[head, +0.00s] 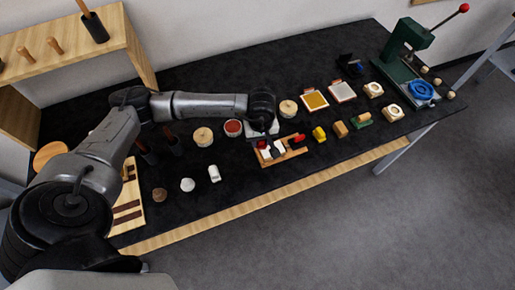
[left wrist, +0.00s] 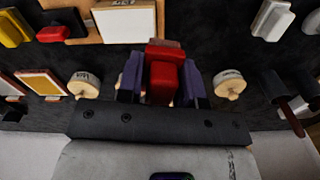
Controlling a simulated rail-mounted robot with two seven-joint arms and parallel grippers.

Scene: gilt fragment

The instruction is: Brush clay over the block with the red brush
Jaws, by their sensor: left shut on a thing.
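My left gripper (left wrist: 160,80) is shut on a red brush (left wrist: 163,82), gripped between its purple fingers. In the head view, the end of my left arm hangs over the back of the wooden tray, and the red brush (head: 270,141) shows just below it. A white block (left wrist: 125,22) sits on the wooden tray (left wrist: 84,24), beyond the brush and to its left in the left wrist view. A round pot with a red filling (head: 233,127) stands left of the gripper in the head view. I cannot tell whether the brush touches anything. My right gripper is not in view.
Round labelled pots (left wrist: 83,85) (left wrist: 228,83) stand on either side of the gripper. A yellow piece (head: 319,134) and a brown block (head: 340,129) lie right of the tray. A green press (head: 405,55) stands far right. The dark table's front strip is mostly clear.

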